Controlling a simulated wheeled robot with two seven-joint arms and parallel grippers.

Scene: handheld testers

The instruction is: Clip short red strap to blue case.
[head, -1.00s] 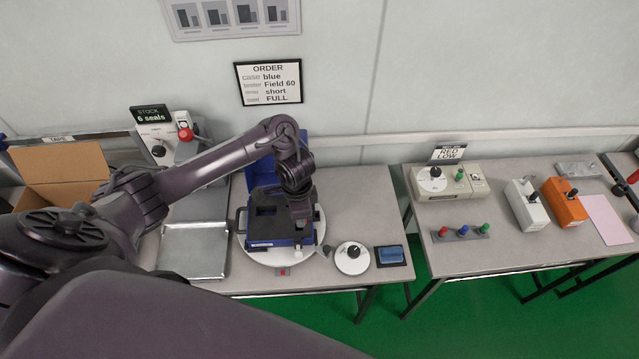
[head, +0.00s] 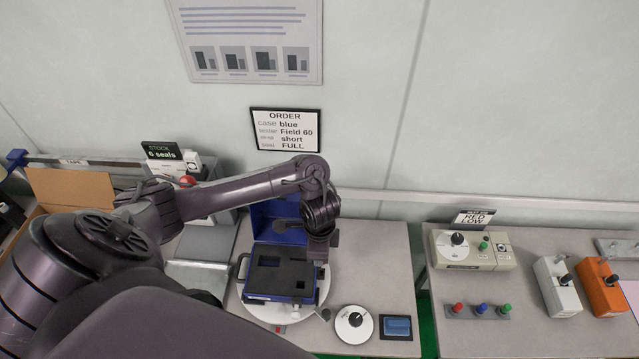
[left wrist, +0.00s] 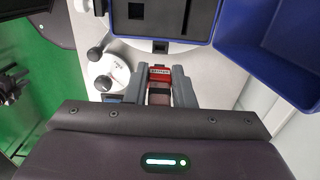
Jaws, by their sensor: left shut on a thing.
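The blue case (head: 262,298) stands open on a round white turntable (head: 256,311), its lid (head: 268,214) raised at the back. Black foam with cut-outs lines it. My left gripper (head: 318,256) is at the right edge of the case in the head view. In the left wrist view, the gripper (left wrist: 158,78) is shut on the red strap (left wrist: 159,71), which carries a small pale label. The case wall (left wrist: 175,31) lies just beyond the strap, with a dark fitting on it; they look apart. Most of the strap is hidden between the fingers.
A white dial (head: 353,323) and a blue pad (head: 397,327) sit right of the turntable. A metal tray (head: 200,277) and cardboard box (head: 75,188) are at left. A second table holds a tester (head: 465,250) and white (head: 557,286) and orange units (head: 604,287).

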